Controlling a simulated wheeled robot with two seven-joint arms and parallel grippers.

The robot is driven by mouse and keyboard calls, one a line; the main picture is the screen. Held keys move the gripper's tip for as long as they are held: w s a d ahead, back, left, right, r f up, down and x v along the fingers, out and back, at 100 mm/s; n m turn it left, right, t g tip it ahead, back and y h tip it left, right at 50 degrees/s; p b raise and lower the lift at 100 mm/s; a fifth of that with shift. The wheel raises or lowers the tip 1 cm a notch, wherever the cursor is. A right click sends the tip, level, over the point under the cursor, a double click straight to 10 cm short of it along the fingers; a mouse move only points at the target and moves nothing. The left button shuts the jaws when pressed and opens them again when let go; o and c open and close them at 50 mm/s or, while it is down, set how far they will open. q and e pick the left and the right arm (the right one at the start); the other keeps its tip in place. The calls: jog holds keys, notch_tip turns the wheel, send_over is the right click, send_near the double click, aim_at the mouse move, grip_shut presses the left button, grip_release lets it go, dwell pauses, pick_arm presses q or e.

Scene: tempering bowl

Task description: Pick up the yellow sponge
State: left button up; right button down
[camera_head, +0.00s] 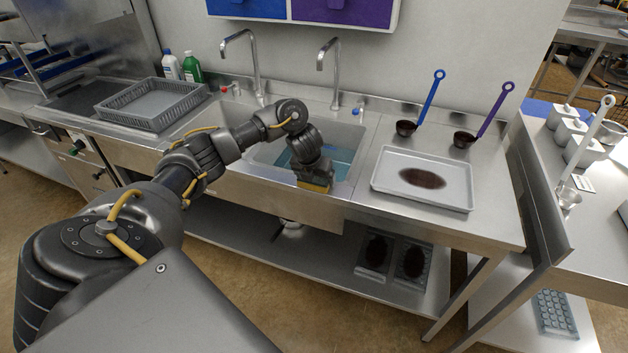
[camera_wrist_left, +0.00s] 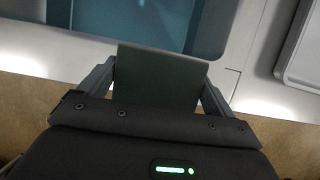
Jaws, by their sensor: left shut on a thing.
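The yellow sponge (camera_head: 316,188) shows as a small yellow edge under my left gripper (camera_head: 314,180), at the front rim of the right sink basin. In the left wrist view my left gripper (camera_wrist_left: 160,90) is shut, with a finger on each side of a dark green flat face of the sponge (camera_wrist_left: 160,77). Most of the sponge is hidden by the gripper in the head view. I cannot tell whether it touches the counter. My right gripper is not in view.
The right sink basin (camera_head: 340,160) holds bluish water behind the gripper. A metal tray (camera_head: 455,193) with a dark brown stain lies on the counter to the right. Blue-handled (camera_head: 433,95) and purple-handled (camera_head: 490,110) ladles stand behind it. A grey rack (camera_head: 120,118) is at left.

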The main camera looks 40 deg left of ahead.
pick_arm(q)
jog(key=shift+r, duration=0.1)
jog(key=shift+r, duration=0.25)
jog(key=v, duration=0.1)
jog(key=p+v, duration=0.1)
jog(key=v, duration=0.1)
jog(key=p+v, duration=0.1)
jog(key=shift+w+a+r, duration=0.3)
jog(key=shift+r, duration=0.05)
jog(key=s+d+r+p, duration=0.2)
jog(key=s+r+p, duration=0.3)
jog(key=s, duration=0.8)
notch_tip(320, 180, up, 3)
jog(key=shift+d+f, duration=0.1)
jog(key=shift+d, duration=0.15)
jog(key=shift+o, duration=1.4)
jog(key=shift+c, duration=1.1)
